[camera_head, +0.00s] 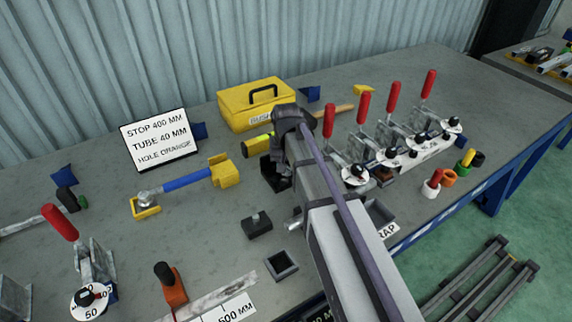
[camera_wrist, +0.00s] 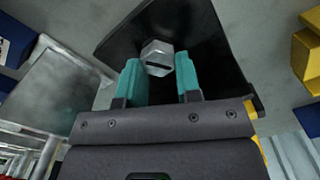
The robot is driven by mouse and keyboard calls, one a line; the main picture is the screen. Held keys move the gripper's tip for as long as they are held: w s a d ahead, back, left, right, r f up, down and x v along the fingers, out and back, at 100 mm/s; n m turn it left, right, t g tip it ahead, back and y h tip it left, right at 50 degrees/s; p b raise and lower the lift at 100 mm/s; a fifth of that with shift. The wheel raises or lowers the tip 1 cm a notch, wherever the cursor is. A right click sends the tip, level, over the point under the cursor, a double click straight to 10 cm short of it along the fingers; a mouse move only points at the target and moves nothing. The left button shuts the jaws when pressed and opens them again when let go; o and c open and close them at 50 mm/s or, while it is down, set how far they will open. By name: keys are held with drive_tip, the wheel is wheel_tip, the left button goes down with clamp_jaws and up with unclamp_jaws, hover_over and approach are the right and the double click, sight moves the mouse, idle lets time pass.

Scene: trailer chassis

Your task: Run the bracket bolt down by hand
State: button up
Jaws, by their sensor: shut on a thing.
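The bracket bolt (camera_wrist: 157,57) is a silver hex head with a dark slot, seen in the wrist view against the black bracket (camera_wrist: 207,35). The teal fingertips of my gripper (camera_wrist: 159,80) stand on either side of the bolt head and are shut on it. How far the bolt is threaded in cannot be seen. In the head view my arm covers most of this spot, with a dark piece, apparently the bracket (camera_head: 270,182), showing at its left. The bolt is hidden there.
A yellow toolbox (camera_head: 240,108) stands behind my arm. Several red-handled clamps (camera_head: 363,115) stand close on the right. A blue-handled tool (camera_head: 185,181) and a sign (camera_head: 160,139) are at left. A black block (camera_head: 257,225) and a square socket (camera_head: 281,265) lie in front.

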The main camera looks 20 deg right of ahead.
drive_tip(key=shift+m, duration=0.3)
drive_tip(key=o, duration=0.6)
drive_tip(key=shift+o, duration=0.2)
wheel_tip(320, 180, up, 11)
drive_tip(key=p, duration=1)
drive_tip(key=shift+p, duration=0.4)
drive_tip(key=s+n, duration=0.2)
drive_tip(key=s, duration=1.4)
drive_tip(key=shift+s+a+n, duration=0.25)
drive_tip(key=shift+s+n, duration=0.05)
drive_tip(key=shift+n, duration=0.1)
